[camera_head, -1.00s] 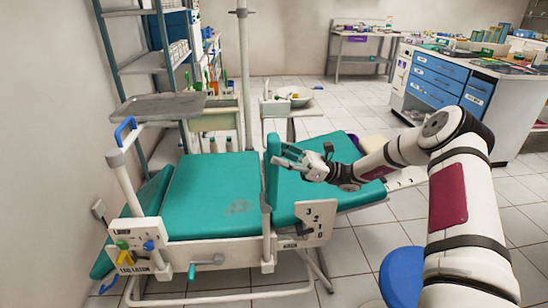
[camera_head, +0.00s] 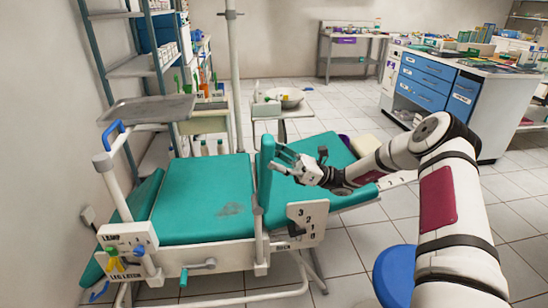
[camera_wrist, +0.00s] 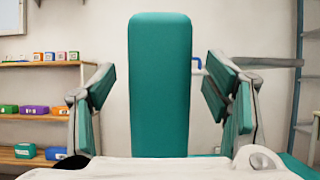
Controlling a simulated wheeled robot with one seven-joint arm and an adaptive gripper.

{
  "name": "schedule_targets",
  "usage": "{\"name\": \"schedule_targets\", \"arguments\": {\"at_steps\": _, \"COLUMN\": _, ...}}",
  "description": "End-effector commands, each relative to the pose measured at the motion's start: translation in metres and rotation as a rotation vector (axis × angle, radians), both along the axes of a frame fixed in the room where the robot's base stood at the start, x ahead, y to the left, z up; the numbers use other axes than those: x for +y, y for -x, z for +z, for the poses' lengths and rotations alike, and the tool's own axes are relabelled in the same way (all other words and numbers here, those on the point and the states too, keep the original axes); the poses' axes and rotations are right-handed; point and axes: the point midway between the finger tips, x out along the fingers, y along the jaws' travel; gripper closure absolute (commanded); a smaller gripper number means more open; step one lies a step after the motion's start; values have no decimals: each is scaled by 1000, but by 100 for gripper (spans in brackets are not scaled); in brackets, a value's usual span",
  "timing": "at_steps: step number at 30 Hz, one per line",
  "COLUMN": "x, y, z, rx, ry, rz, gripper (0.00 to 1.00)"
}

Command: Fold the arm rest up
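The arm rest (camera_head: 266,180) is a tall green padded panel with a rounded top. It stands upright at the near side of the green dental chair (camera_head: 205,195). In the wrist view the arm rest (camera_wrist: 160,85) stands in the middle, between the two fingers. My gripper (camera_head: 276,160) is at the right of the upper part of the arm rest. In the wrist view my gripper (camera_wrist: 160,110) is open, with a gap between each finger and the pad. Whether the fingertips touch the chair is hidden. The lower end of the arm rest is hidden in the wrist view.
A metal tray (camera_head: 148,108) and a white post with a blue handle stand left of the chair. A numbered white plate (camera_head: 308,222) is below my gripper. A blue stool (camera_head: 394,275) is under my arm. The floor at right (camera_head: 510,205) is clear.

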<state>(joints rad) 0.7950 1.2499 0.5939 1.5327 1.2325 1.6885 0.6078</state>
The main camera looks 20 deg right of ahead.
Motion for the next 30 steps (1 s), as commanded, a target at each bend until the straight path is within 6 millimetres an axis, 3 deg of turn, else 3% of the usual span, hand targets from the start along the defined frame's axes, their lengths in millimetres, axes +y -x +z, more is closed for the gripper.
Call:
{"name": "schedule_targets", "arguments": {"at_steps": 8, "x": -11, "y": 1, "z": -6, "rx": -1, "ry": -1, "rz": -1, "gripper": 30}}
{"name": "schedule_targets", "arguments": {"at_steps": 21, "x": -83, "y": 14, "z": -46, "rx": 0, "ry": 0, "rz": -2, "gripper": 30}}
{"name": "schedule_targets", "arguments": {"at_steps": 30, "x": -104, "y": 19, "z": -57, "rx": 0, "ry": 0, "rz": -1, "gripper": 30}}
